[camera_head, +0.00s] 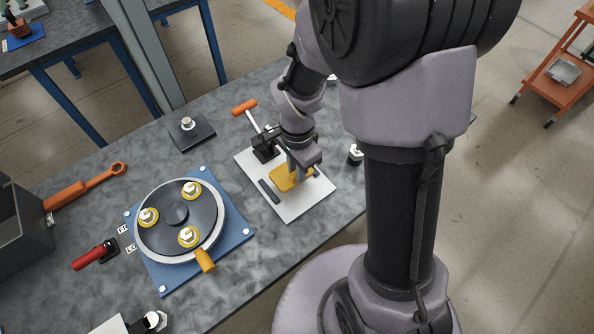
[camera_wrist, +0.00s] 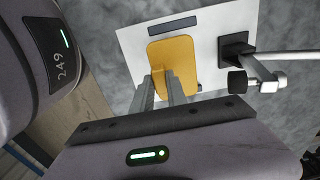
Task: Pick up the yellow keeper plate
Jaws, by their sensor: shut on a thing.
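The yellow keeper plate (camera_head: 281,179) is on or just above a white board (camera_head: 299,206) near the middle of the table; I cannot tell whether it touches the board. In the wrist view the plate (camera_wrist: 173,55) is a flat yellow rectangle with rounded corners and a raised part at its middle. My gripper (camera_head: 294,177) is over the plate's right side. In the wrist view its two fingers (camera_wrist: 161,92) are shut on the plate's raised part. The fingertips partly hide the plate.
A toggle clamp with an orange handle (camera_head: 244,107) stands on the board's far side, close to my gripper. A dark bar (camera_head: 269,191) lies left of the plate. A round fixture on a blue base (camera_head: 244,231) is at lower left. A dark block (camera_head: 192,134) stands behind.

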